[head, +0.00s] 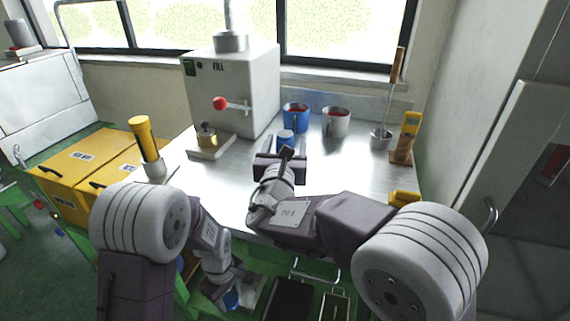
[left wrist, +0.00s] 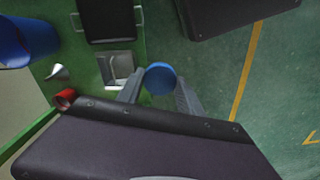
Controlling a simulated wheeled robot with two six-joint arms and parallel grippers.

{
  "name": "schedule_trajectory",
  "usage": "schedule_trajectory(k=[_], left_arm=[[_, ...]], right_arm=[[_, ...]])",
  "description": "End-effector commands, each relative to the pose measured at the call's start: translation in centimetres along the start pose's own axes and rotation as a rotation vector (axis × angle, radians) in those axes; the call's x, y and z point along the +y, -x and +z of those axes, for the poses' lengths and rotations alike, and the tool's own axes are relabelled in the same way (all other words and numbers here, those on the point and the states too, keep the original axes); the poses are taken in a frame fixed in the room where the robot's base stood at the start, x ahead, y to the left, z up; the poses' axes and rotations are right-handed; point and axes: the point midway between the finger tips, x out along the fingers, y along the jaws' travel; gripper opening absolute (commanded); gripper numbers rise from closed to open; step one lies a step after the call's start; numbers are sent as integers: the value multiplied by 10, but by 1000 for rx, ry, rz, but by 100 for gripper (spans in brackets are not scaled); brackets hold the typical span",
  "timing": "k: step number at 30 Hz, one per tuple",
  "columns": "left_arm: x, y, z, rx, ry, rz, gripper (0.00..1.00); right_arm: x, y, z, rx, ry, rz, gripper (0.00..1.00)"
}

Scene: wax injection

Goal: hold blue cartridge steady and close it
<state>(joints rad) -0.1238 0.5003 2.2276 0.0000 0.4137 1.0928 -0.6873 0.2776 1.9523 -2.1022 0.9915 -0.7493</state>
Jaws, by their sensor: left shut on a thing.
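A blue cartridge (left wrist: 160,78) shows as a round blue end between the fingers of my left gripper (left wrist: 159,88) in the left wrist view. In the head view the left gripper (head: 228,290) is low at the front, below the table's edge, with the blue cartridge (head: 231,299) partly hidden. It is shut on the cartridge. My right gripper (head: 285,156) reaches over the metal table, seen from behind. A small blue-topped piece (head: 286,137) shows just beyond it; I cannot tell whether they touch or whether the fingers are open.
A yellow-handled tool (head: 411,124) stands right. Yellow boxes (head: 80,167) stand left.

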Motion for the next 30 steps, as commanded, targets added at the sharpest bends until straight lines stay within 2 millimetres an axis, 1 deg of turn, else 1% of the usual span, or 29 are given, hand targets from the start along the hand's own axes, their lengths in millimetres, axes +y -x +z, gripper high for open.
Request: schedule_trajectory(k=[3, 11, 12, 14, 15, 17, 18, 19, 27, 30], left_arm=[[0, 0, 0, 0, 0, 0, 5], [0, 0, 0, 0, 0, 0, 5], [0, 0, 0, 0, 0, 0, 5], [0, 0, 0, 0, 0, 0, 5], [0, 0, 0, 0, 0, 0, 5], [0, 0, 0, 0, 0, 0, 5], [0, 0, 0, 0, 0, 0, 5], [0, 0, 0, 0, 0, 0, 5], [0, 0, 0, 0, 0, 0, 5], [0, 2, 0, 0, 0, 0, 5]], right_arm=[[0, -5, 0, 0, 1, 0, 65], [0, -4, 0, 0, 1, 0, 65], [0, -4, 0, 0, 1, 1, 59], [0, -4, 0, 0, 1, 0, 42], [0, -4, 0, 0, 1, 0, 31], [0, -4, 0, 0, 1, 0, 14], [0, -4, 0, 0, 1, 0, 3], [0, -4, 0, 0, 1, 0, 0], [0, -4, 2, -2, 0, 0, 0], [0, -4, 6, -3, 0, 0, 0]])
